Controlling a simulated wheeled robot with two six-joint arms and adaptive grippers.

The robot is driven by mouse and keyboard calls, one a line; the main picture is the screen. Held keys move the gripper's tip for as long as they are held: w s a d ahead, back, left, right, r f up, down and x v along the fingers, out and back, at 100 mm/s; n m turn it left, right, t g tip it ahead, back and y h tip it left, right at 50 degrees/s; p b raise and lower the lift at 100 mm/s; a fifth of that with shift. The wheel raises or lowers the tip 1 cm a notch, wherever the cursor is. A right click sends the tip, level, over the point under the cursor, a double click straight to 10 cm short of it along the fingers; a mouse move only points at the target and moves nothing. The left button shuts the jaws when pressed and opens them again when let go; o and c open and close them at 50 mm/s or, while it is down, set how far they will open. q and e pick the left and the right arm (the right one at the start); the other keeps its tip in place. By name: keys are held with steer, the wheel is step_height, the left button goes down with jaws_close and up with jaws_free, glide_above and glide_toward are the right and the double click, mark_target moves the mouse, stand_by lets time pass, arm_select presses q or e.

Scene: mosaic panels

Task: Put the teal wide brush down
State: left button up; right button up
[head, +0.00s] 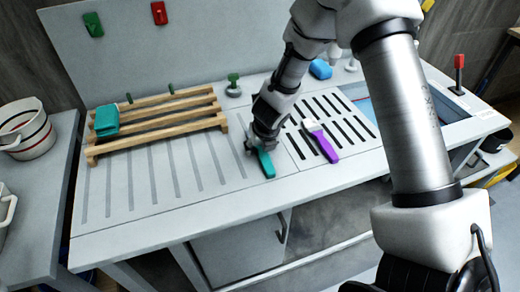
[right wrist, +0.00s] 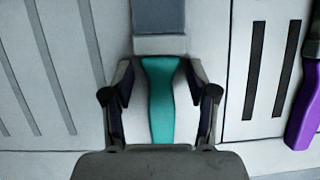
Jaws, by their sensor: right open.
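The teal wide brush (head: 266,165) lies on the grey worktop, its handle end toward the front edge; my right gripper hides most of it in the head view. In the right wrist view its teal handle (right wrist: 160,105), pale ferrule and grey head run up the middle. My right gripper (head: 257,143) is right over it. In the right wrist view its open fingers (right wrist: 160,78) stand on both sides of the handle, with gaps visible left and right. My left gripper is not in view.
A purple-handled brush (head: 325,146) lies on the slotted panel to the right. A wooden rack (head: 160,123) with a teal block (head: 106,120) stands at left. A blue block (head: 320,69) lies behind my right arm. The grooved panel (head: 140,190) at front left is clear.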

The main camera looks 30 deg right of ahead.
steer(key=shift+s, duration=0.2)
jaws_close()
